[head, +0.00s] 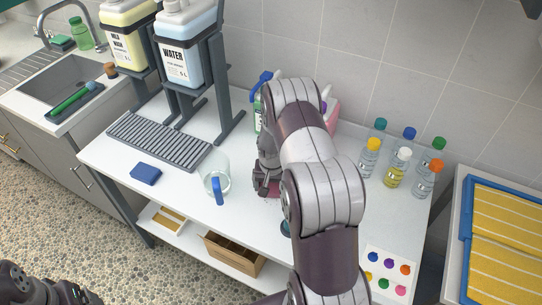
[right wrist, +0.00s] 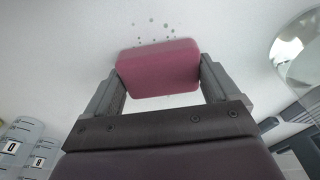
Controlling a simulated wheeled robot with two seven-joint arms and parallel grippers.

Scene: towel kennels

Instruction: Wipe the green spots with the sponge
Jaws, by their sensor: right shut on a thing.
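My right gripper (right wrist: 160,88) is shut on a pink sponge (right wrist: 158,66), which shows between its two fingers in the right wrist view. Several small grey-green spots (right wrist: 152,32) lie on the white surface just beyond the sponge. A few more show at its near edge, so the sponge lies among them; I cannot tell whether it touches the surface.
A glass jug with a blue handle (head: 216,182) stands close left of my right gripper. A blue sponge (head: 146,173) lies further left by the grey drip grate (head: 160,143). Several capped bottles (head: 397,165) stand at the right. A card with coloured dots (head: 388,276) lies at the front right.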

